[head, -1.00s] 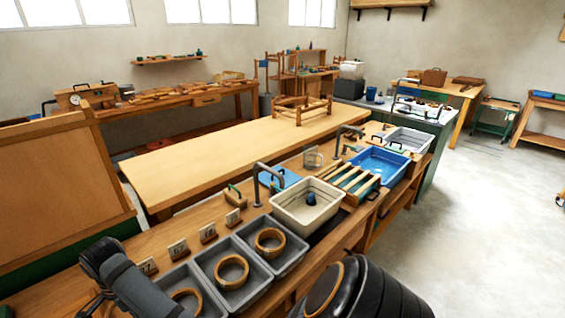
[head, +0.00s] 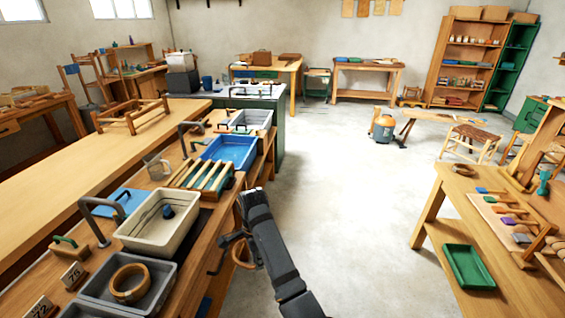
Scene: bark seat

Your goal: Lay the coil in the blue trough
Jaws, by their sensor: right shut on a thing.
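The blue trough (head: 232,152) is a shallow, open blue basin set in the long workbench, beyond a slatted wooden rack. My right gripper (head: 234,240) is at the bench's right edge, nearer to me than the trough and apart from it. It is shut on a tan coil (head: 243,257), a ring partly hidden behind the gripper and arm. Another tan coil (head: 130,283) lies in a grey tray (head: 160,297) at the lower left. My left gripper is out of view.
A cream basin (head: 130,235) with a dark blue object in it and the slatted rack (head: 200,176) stand between the grey tray and the trough. A tap (head: 90,215) rises beside the basin. Open floor (head: 345,200) lies right of the bench; a wooden table (head: 455,195) stands farther right.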

